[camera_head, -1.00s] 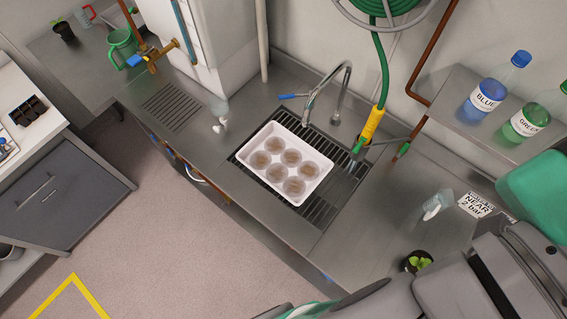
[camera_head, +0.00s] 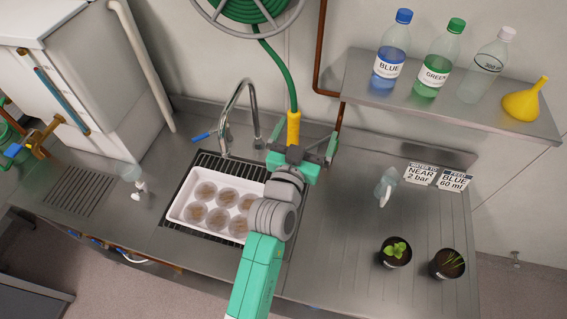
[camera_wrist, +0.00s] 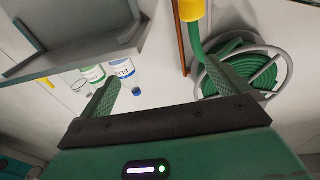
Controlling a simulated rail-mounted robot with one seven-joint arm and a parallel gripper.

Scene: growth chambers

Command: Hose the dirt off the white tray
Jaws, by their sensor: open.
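The white tray (camera_head: 176,215) lies on the dark slatted grate of the sink, with several round brown dirt patches (camera_head: 206,190) in it. The green hose (camera_head: 277,73) hangs from its reel and ends in a yellow nozzle (camera_head: 293,128) above the back of the sink. My gripper (camera_head: 304,143) is open, its green body just below the nozzle. In the wrist view the nozzle (camera_wrist: 192,9) shows at the top, between the directions of my two spread fingers (camera_wrist: 168,88). I cannot tell if a finger touches it. My arm covers the tray's right edge.
A tap (camera_head: 237,105) with a blue lever stands left of the nozzle. A shelf (camera_head: 450,112) at right holds bottles and a yellow funnel (camera_head: 525,100). A spray bottle (camera_head: 386,187) and two pots (camera_head: 396,252) stand on the right counter. A copper pipe (camera_head: 321,45) runs beside the hose.

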